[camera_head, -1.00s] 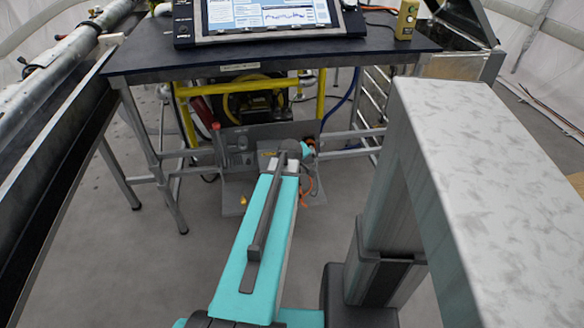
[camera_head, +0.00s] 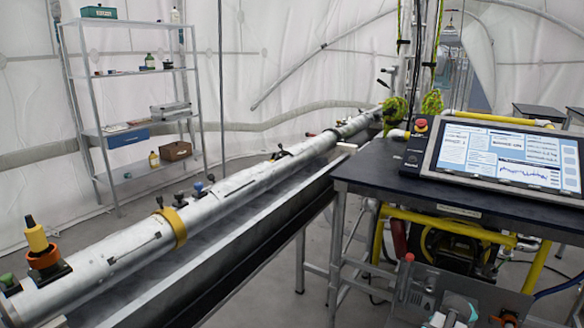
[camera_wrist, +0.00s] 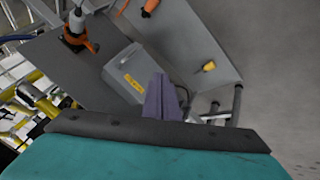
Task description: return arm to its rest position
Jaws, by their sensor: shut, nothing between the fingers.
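My gripper (camera_wrist: 164,98) shows in the wrist view as a grey-violet pair of fingers pressed together, with nothing between them. Behind it, my teal wrist housing fills the bottom of that view. The fingers point toward a grey box with a yellow label (camera_wrist: 128,76) on a grey platform; I cannot tell the gap between them. In the head view, only a small teal and grey part of my arm shows at the bottom edge, right of centre. Most of the arm is out of that view.
A dark-topped table (camera_head: 372,166) with a tilted screen (camera_head: 508,158) stands at the right. A long metal tube (camera_head: 225,190) runs along the left and middle. A shelf rack (camera_head: 122,78) stands at the back left. Bare floor (camera_wrist: 285,85) lies right in the wrist view.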

